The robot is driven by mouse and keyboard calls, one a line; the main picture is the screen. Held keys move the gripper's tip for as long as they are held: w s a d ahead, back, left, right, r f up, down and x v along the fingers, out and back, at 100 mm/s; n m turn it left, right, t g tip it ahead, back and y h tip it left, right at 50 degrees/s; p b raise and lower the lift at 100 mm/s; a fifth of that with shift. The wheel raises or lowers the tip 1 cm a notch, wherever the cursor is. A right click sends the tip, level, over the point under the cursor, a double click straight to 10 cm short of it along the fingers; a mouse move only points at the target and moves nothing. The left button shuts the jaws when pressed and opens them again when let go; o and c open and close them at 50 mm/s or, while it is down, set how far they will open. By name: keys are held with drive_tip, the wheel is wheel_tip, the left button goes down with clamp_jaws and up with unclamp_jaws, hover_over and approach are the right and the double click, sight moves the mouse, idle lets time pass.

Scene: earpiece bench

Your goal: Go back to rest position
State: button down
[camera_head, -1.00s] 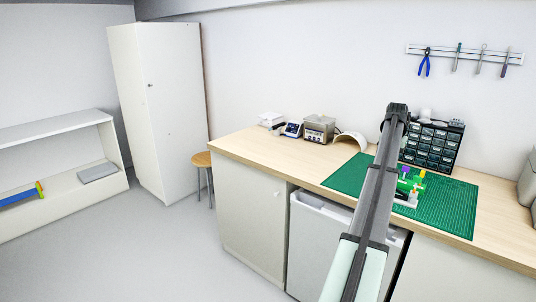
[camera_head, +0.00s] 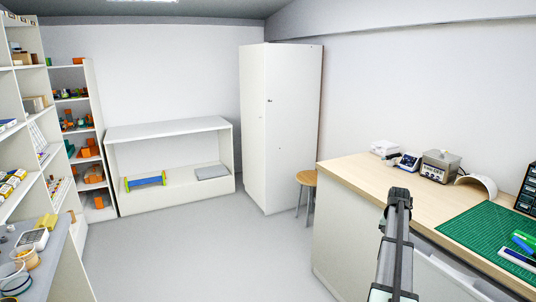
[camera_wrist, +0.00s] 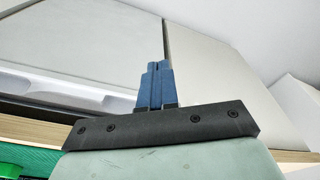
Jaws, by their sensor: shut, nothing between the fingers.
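My gripper (camera_wrist: 156,86) shows in the wrist view as two blue fingers pressed together, with nothing between them. Pale, flat cabinet fronts lie beyond the fingertips. In the head view my arm reaches up from the bottom, right of centre, in front of the bench (camera_head: 352,172); the fingers cannot be made out there. The green mat (camera_head: 470,234) lies on the bench at the right, and a green strip of it (camera_wrist: 30,158) shows at the lower left of the wrist view.
A stool (camera_head: 307,178) and a tall white cabinet (camera_head: 280,130) stand left of the bench. An ultrasonic cleaner (camera_head: 438,166) sits at the bench's back. A low white shelf unit (camera_head: 170,132) and stocked shelves (camera_head: 88,130) line the far left. The floor between is clear.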

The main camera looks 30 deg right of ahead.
drive_tip(key=w+a+f+n, duration=0.25)
drive_tip(key=a+f, duration=0.25)
drive_tip(key=a, duration=0.6)
drive_tip(key=w+a+f+n, duration=0.1)
drive_tip(key=w+a+f, duration=0.3)
drive_tip(key=a, duration=0.7)
drive_tip(key=w+a+f+n, duration=0.2)
drive_tip(key=w+a+f, duration=0.25)
drive_tip(key=a, duration=0.55)
drive_tip(key=s+a+f+n, duration=0.2)
drive_tip(key=s+a+f, duration=0.15)
drive_tip(key=a, duration=0.75)
drive_tip(key=s+a+f+n+y, duration=0.1)
drive_tip(key=s+a+f+n, duration=0.2)
drive_tip(key=a, duration=0.8)
drive_tip(key=s+a+f+n, duration=0.2)
drive_tip(key=s+a+f, duration=0.2)
drive_tip(key=a, duration=0.7)
drive_tip(key=s+f+g, duration=0.3)
drive_tip(key=s+f, duration=0.7)
drive_tip(key=s, duration=0.5)
drive_tip(key=s+f+g, duration=0.4)
drive_tip(key=s+f, duration=0.6)
drive_tip(key=s, duration=0.4)
drive_tip(key=shift+s+d+g, duration=0.3)
drive_tip(key=shift+s+d, duration=0.05)
drive_tip(key=shift+d, duration=0.1)
